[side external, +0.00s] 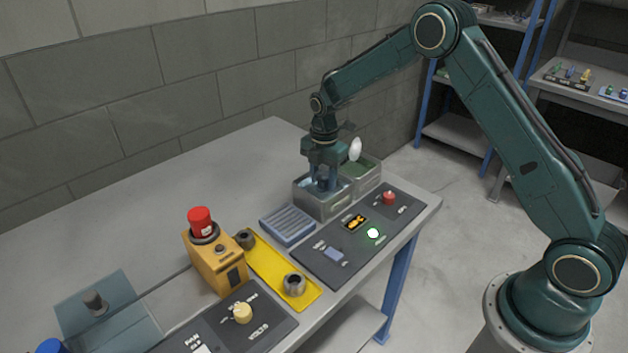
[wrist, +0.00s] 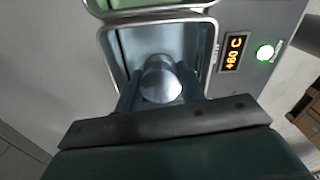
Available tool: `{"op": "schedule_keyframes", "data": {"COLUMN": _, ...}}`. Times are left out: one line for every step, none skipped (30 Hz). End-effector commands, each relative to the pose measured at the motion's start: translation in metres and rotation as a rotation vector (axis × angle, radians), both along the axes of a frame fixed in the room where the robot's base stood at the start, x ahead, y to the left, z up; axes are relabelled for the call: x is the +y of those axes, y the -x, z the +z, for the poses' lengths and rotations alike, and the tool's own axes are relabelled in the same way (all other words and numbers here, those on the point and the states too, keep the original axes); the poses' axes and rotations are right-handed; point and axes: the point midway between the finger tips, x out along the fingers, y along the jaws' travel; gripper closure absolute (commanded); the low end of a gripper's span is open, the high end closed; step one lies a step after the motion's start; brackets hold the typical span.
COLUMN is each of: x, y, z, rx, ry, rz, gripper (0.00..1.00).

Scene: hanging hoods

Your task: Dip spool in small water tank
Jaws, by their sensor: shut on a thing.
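The spool (wrist: 161,80) shows in the wrist view as a shiny grey metal piece with a round end. My gripper (wrist: 158,88) is shut on it, with one finger on each side. The spool and fingertips are within the opening of the grey metal water tank (wrist: 104,45). In the side view my gripper (side external: 324,186) points straight down into this tank (side external: 326,207), and the spool is hidden there. I cannot tell how deep the spool sits in the water.
A second tank with green contents (side external: 364,168) adjoins behind. The dark control panel (side external: 318,262) in front has a lit display, +60 C in the wrist view, and a green light (side external: 373,233). A blue-grey ribbed tray (side external: 287,225), yellow tray (side external: 310,292) and orange box (side external: 213,262) stand left.

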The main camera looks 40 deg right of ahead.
Motion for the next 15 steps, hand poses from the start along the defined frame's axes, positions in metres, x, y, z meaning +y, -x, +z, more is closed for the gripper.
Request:
{"op": "schedule_keyframes", "data": {"x": 0.0, "y": -0.001, "z": 0.003, "rx": -0.003, "ry": 0.001, "rz": 0.0, "gripper": 0.86}}
{"op": "schedule_keyframes", "data": {"x": 0.0, "y": -0.001, "z": 0.005, "rx": -0.003, "ry": 0.001, "rz": 0.0, "gripper": 0.86}}
{"op": "schedule_keyframes", "data": {"x": 0.0, "y": -0.001, "z": 0.007, "rx": -0.003, "ry": 0.001, "rz": 0.0, "gripper": 0.86}}
{"op": "schedule_keyframes", "data": {"x": 0.0, "y": -0.001, "z": 0.009, "rx": -0.003, "ry": 0.001, "rz": 0.0, "gripper": 0.86}}
{"op": "schedule_keyframes", "data": {"x": 0.0, "y": -0.001, "z": 0.01, "rx": -0.003, "ry": 0.001, "rz": 0.0, "gripper": 0.86}}
{"op": "schedule_keyframes", "data": {"x": 0.0, "y": -0.001, "z": 0.012, "rx": -0.003, "ry": 0.001, "rz": 0.0, "gripper": 0.86}}
{"op": "schedule_keyframes", "data": {"x": 0.0, "y": -0.001, "z": 0.013, "rx": -0.002, "ry": 0.001, "rz": 0.0, "gripper": 0.86}}
{"op": "schedule_keyframes", "data": {"x": 0.0, "y": -0.001, "z": 0.015, "rx": -0.002, "ry": 0.0, "rz": 0.0, "gripper": 0.86}}
{"op": "schedule_keyframes", "data": {"x": 0.0, "y": -0.001, "z": 0.017, "rx": -0.002, "ry": 0.0, "rz": 0.0, "gripper": 0.86}}
{"op": "schedule_keyframes", "data": {"x": 0.0, "y": -0.001, "z": 0.018, "rx": -0.003, "ry": 0.001, "rz": 0.0, "gripper": 0.86}}
{"op": "schedule_keyframes", "data": {"x": 0.0, "y": -0.001, "z": 0.02, "rx": -0.003, "ry": 0.001, "rz": 0.0, "gripper": 0.86}}
{"op": "schedule_keyframes", "data": {"x": 0.0, "y": -0.001, "z": 0.022, "rx": -0.003, "ry": 0.001, "rz": 0.0, "gripper": 0.86}}
{"op": "schedule_keyframes", "data": {"x": 0.0, "y": -0.001, "z": 0.023, "rx": -0.003, "ry": 0.001, "rz": 0.0, "gripper": 0.86}}
{"op": "schedule_keyframes", "data": {"x": 0.0, "y": -0.001, "z": 0.025, "rx": -0.003, "ry": 0.001, "rz": 0.0, "gripper": 0.86}}
{"op": "schedule_keyframes", "data": {"x": 0.0, "y": -0.001, "z": 0.027, "rx": -0.003, "ry": 0.001, "rz": 0.0, "gripper": 0.86}}
